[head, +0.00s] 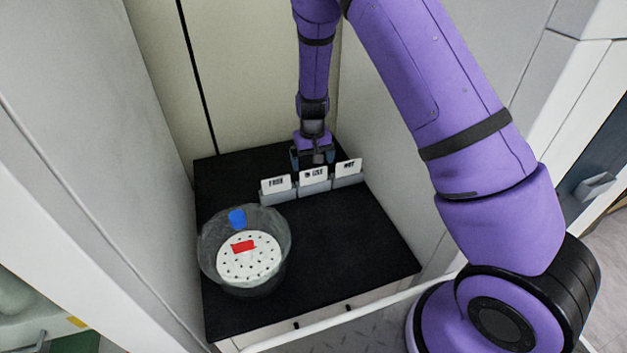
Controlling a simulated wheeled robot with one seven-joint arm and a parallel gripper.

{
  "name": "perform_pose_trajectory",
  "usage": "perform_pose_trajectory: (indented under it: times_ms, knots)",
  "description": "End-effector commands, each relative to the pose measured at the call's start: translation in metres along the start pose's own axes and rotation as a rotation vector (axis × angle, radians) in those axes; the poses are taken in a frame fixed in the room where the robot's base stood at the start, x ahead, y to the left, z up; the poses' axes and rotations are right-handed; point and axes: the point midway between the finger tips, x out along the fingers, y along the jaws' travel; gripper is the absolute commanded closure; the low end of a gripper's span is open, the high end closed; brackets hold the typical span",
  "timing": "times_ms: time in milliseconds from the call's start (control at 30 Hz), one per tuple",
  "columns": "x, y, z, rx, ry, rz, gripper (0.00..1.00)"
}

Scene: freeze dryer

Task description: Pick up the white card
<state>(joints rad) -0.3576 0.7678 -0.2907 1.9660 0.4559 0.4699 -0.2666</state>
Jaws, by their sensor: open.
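Three white cards stand upright in grey holders on the black countertop. The left card (276,184) reads FREE, the middle card (314,174) seems to read IN USE, and the right card (348,167) seems to read HOT. My gripper (313,159) points down at the middle card, its two dark fingers apart, one to each side. It appears just behind or above that card's top edge. I cannot tell whether it touches the card. The grey holders (315,187) hide the cards' lower edges.
A clear round vessel (207,262) stands front left of the holders. It has a white perforated plate (262,266), a red piece (243,246) and a blue piece (237,218). Pale walls enclose the black countertop (350,245), which is clear at front right.

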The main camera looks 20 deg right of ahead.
Motion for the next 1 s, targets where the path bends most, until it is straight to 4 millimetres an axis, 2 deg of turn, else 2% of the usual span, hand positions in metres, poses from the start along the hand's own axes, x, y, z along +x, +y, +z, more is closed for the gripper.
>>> perform_pose_trajectory:
  times_ms: [333, 600, 733, 1000]
  knots:
    - [0.044, 0.003, 0.003, 0.001, -0.002, 0.001, 0.00]
    - [0.048, 0.002, 0.003, 0.000, 0.000, 0.000, 0.00]
    - [0.048, 0.002, 0.003, 0.000, 0.000, 0.000, 0.30]
    - [0.047, 0.002, 0.003, 0.000, 0.000, 0.000, 0.32]
